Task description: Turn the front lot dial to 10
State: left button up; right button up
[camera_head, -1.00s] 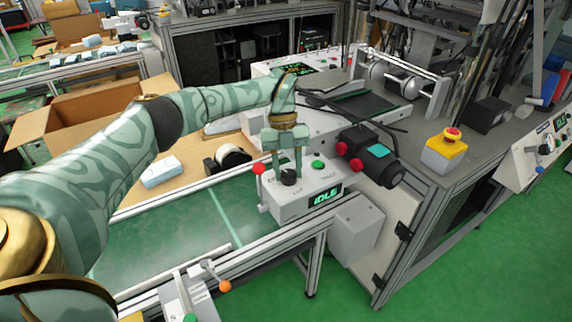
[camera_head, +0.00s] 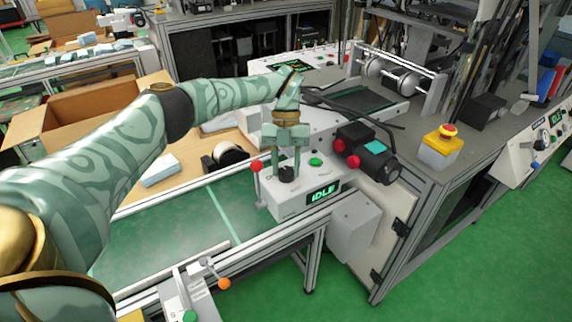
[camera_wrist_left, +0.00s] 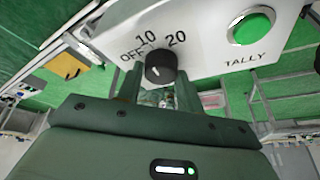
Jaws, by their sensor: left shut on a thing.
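The front lot dial is a small black knob (camera_head: 287,174) on top of the white control box (camera_head: 290,205). In the left wrist view the knob (camera_wrist_left: 160,68) has OFF, 10 and 20 printed around it. A small pale mark shows on its face, but I cannot tell which label it lines up with. My left gripper (camera_head: 287,168) points down over the box, shut on the knob, with one finger on each side. Its fingers also show in the left wrist view (camera_wrist_left: 158,88), partly hidden behind the gripper body. My right gripper is not in view.
A green TALLY button (camera_wrist_left: 252,26) is beside the dial. A lit IDLE display (camera_head: 323,194) is on the box front, and a red-knobbed lever (camera_head: 257,166) at its left. A black motor (camera_head: 370,155) stands close right. The green conveyor belt (camera_head: 165,235) lies left.

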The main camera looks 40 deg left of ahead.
pick_arm(q)
jog(key=o, duration=1)
jog(key=shift+r, duration=0.1)
jog(key=b+v, duration=0.9)
jog(key=v, duration=0.7)
jog(key=shift+r, duration=0.1)
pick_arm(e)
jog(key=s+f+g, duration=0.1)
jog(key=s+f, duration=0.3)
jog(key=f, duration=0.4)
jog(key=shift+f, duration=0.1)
